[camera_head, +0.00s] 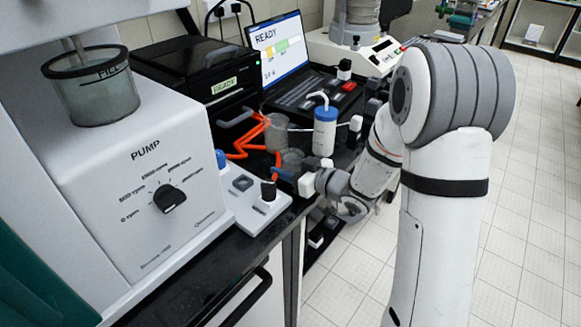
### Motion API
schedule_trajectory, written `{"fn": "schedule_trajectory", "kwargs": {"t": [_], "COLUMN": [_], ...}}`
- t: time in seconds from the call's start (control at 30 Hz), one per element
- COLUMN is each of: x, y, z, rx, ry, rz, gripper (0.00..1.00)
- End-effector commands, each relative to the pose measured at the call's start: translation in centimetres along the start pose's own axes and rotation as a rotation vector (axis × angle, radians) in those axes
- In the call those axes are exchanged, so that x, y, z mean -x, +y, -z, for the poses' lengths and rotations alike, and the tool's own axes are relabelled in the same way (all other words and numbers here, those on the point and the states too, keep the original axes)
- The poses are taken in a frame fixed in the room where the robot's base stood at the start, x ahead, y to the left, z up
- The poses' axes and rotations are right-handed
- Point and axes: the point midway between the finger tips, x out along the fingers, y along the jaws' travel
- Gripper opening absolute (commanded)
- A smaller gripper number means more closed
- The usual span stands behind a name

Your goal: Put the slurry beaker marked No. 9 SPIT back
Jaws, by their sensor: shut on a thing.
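My gripper (281,168) is at the end of my arm, low over the bench edge near the middle of the picture. It is small here and partly hidden by its own wrist. It is shut on a small greyish clear beaker (292,158); any marking on that beaker is too small to read. Another clear beaker (277,130) with a brownish tint stands just behind it. A larger beaker (96,92) with greyish content and a dark rim is at the pump at upper left; its lettering is only partly legible and does not clearly read No. 9 SPIT.
A white wash bottle (325,132) with a blue collar stands close to the right of the gripper. Orange tubing (243,140) loops to its left. The pump (150,190), a black box (195,70) and a laptop (280,50) crowd the bench. The floor (520,220) at right is clear.

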Motion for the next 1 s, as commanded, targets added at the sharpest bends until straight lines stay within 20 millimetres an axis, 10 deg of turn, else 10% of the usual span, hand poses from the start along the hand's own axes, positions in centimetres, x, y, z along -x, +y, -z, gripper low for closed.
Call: {"fn": "schedule_trajectory", "kwargs": {"t": [0.3,0.33,0.57,1.0], "x": [0.0,0.0,0.0,1.4], "y": [0.0,0.1,0.1,0.2], "z": [-0.4,-0.2,-0.2,0.1], "rx": [0.001,0.001,0.001,0.001], "ry": [0.001,0.001,0.001,-0.001], "rz": [-0.001,-0.001,-0.001,-0.005], "gripper": [0.23,0.47,0.66,0.67]}}
